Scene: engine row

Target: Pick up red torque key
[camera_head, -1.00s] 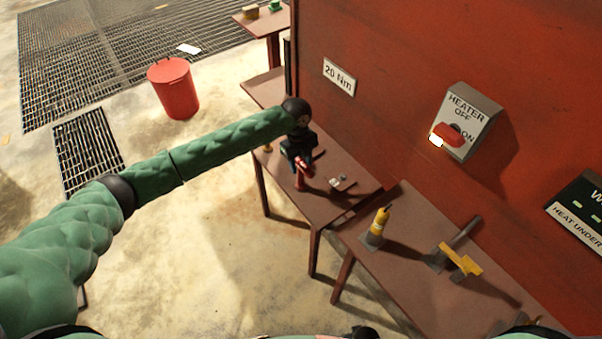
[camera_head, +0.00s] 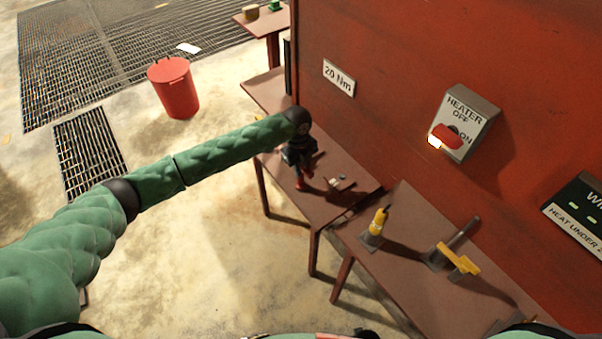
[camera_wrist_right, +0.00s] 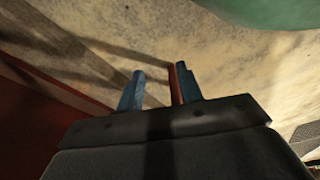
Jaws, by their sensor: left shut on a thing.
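The red torque key (camera_head: 301,184) shows as a small red piece under my left gripper, over the far brown table. My left gripper (camera_head: 300,171) is shut on it, and the dark gripper body hides most of the key. I cannot tell whether the key touches the tabletop. In the right wrist view my right gripper (camera_wrist_right: 160,75) has its two blue fingers apart, with a thin red strip beside the right finger. I cannot tell what that strip is, and no held object is clear there.
Small parts (camera_head: 342,183) lie right of the left gripper on the far table (camera_head: 325,207). The nearer table (camera_head: 400,275) holds a yellow-handled tool (camera_head: 378,222) and a yellow lever piece (camera_head: 458,258). A red wall (camera_head: 400,60) rises behind. A red bin (camera_head: 174,90) stands on the floor.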

